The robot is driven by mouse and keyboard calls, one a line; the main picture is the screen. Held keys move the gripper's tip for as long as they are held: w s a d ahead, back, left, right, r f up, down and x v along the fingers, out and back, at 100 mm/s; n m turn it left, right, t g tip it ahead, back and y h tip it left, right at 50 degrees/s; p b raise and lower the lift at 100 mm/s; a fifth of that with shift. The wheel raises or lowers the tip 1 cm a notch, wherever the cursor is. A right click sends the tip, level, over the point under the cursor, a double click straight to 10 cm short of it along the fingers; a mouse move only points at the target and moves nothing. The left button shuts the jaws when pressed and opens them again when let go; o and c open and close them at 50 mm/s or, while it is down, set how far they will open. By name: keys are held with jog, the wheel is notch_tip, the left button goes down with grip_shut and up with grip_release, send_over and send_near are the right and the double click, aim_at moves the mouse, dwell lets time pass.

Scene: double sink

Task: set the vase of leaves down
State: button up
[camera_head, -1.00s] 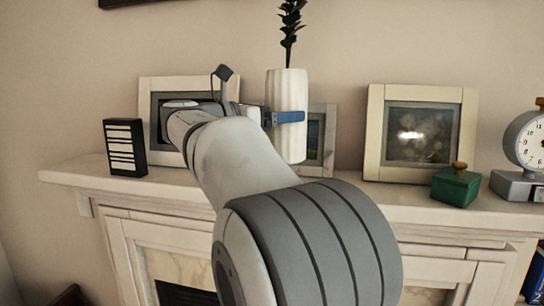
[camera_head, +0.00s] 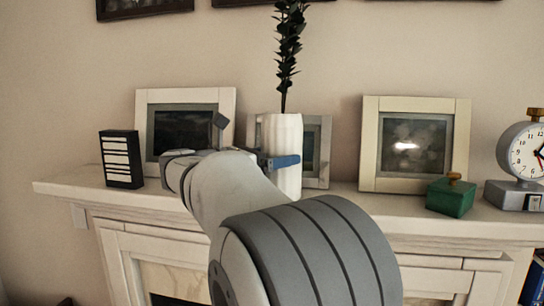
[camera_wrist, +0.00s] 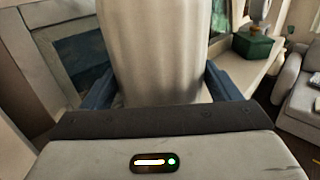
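The white ribbed vase (camera_head: 284,138) with dark leaves (camera_head: 289,50) stands upright in the head view, over the middle of the mantel shelf (camera_head: 335,199). My gripper (camera_head: 281,161) is closed around the vase's body, with a blue finger across its front. In the wrist view the vase (camera_wrist: 158,50) fills the space between the two blue fingers (camera_wrist: 158,88). The vase's lower end is partly hidden behind my arm, so I cannot tell whether it touches the shelf.
A picture frame (camera_head: 226,100) and a small frame (camera_head: 326,152) stand behind the vase. A large frame (camera_head: 366,145), a green box (camera_head: 450,197) and a scale-like clock (camera_head: 521,150) are to the right. A black striped box (camera_head: 121,159) is at left.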

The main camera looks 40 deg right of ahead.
jog(key=o, duration=0.3)
jog(key=shift+r, duration=0.1)
jog(key=shift+a, duration=0.15)
jog(key=a, duration=0.4)
jog(key=a+b, duration=0.1)
jog(key=a, duration=0.2)
jog(key=w+a, duration=0.1)
jog(key=a, duration=0.3)
jog(key=shift+a, duration=0.35)
